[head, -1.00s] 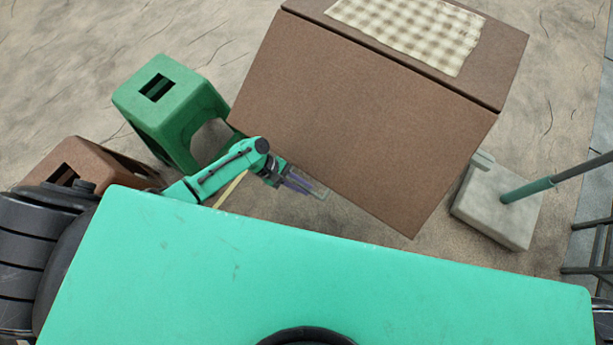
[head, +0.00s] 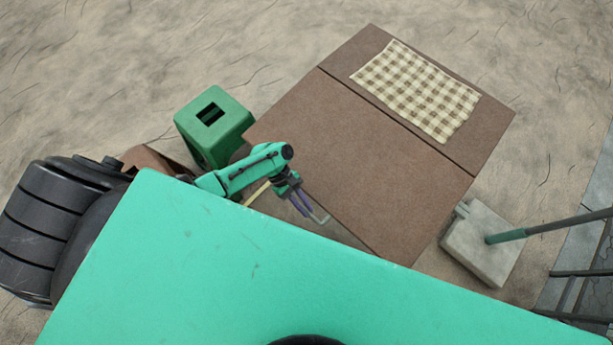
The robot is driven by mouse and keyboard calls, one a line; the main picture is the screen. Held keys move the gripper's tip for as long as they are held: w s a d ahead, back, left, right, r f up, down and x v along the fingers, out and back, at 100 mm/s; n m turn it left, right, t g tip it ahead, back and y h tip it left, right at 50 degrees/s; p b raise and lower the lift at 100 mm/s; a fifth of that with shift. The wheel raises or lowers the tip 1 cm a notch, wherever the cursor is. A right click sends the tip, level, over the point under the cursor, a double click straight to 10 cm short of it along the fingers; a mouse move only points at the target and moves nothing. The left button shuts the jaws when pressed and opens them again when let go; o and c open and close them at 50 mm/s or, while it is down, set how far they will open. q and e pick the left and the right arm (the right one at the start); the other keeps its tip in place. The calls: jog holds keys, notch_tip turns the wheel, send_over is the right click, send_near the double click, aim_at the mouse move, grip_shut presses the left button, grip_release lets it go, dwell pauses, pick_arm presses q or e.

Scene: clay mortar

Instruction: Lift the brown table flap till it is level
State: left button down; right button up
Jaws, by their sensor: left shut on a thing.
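The brown table flap (head: 360,155) is the near panel of the brown table. A thin dark seam separates it from the fixed top (head: 350,52). The flap's side edges run nearly in line with those of the top, so it looks close to level; a small tilt cannot be ruled out. My left gripper (head: 316,214) is at the flap's near edge, left of its middle, shut on that edge. The exact contact at the fingertips is small and hard to see. My right gripper is not in view.
A checked cloth (head: 415,90) lies on the fixed top. A green stool (head: 225,130) stands left of the flap, with a brown stool (head: 150,160) partly hidden nearby. A pale block base with a pole (head: 480,243) stands close to the flap's right corner.

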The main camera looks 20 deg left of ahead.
pick_arm(q)
jog(key=shift+s+r, duration=0.45)
jog(key=shift+r, duration=0.1)
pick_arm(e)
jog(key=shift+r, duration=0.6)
